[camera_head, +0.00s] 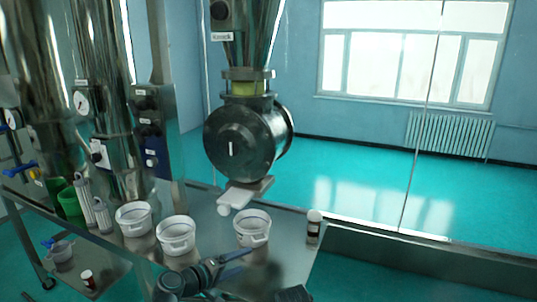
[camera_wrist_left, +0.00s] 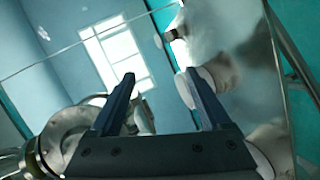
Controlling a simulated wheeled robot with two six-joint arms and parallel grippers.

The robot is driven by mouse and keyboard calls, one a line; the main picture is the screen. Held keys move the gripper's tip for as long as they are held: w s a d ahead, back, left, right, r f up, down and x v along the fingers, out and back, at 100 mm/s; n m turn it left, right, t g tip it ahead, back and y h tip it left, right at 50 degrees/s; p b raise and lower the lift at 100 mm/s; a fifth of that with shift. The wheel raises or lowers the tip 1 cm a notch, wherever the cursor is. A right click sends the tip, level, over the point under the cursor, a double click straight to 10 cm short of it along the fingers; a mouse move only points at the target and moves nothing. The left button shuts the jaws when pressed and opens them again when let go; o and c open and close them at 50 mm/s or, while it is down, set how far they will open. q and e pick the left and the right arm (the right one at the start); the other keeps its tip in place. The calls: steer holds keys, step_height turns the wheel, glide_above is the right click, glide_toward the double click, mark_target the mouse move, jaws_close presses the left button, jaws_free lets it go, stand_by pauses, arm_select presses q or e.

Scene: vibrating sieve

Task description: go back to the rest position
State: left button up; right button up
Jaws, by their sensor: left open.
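My left gripper (camera_head: 238,262) reaches over the front part of the metal table in the head view, below the white tubs. In the left wrist view my left gripper (camera_wrist_left: 160,76) shows two dark fingers spread apart with nothing between them. A white tub (camera_head: 252,230) stands just beyond the gripper in the head view, and I cannot tell how close the fingers are to it. A dark part at the bottom edge of the head view may belong to my right gripper; its jaws do not show.
Two more white tubs, one left (camera_head: 133,220) and one middle (camera_head: 176,237), stand on the table (camera_head: 205,212). The round metal sieve housing (camera_head: 240,139) hangs over the table. Steel vessels stand at the left; open floor lies beyond.

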arm_select(q)
steer(key=s+d+f+m+g+y, duration=0.1)
steer(key=s+d+f+m+g, duration=0.45)
steer(key=d+f, duration=0.25)
steer(key=s+a+f+m+g+y, duration=0.1)
steer(key=s+f+m+g+y, duration=0.1)
steer(key=s+f+g+y, duration=0.1)
steer(key=s+a+f+m+g+y, duration=0.2)
steer(key=s+f+y, duration=0.3)
steer(key=s, duration=0.5)
steer(key=shift+a+m+g+y+b, duration=0.3)
steer(key=shift+m+g+y, duration=0.25)
steer(key=shift+m+y, duration=0.3)
steer(key=shift+d, duration=0.1)
stand_by(0.9)
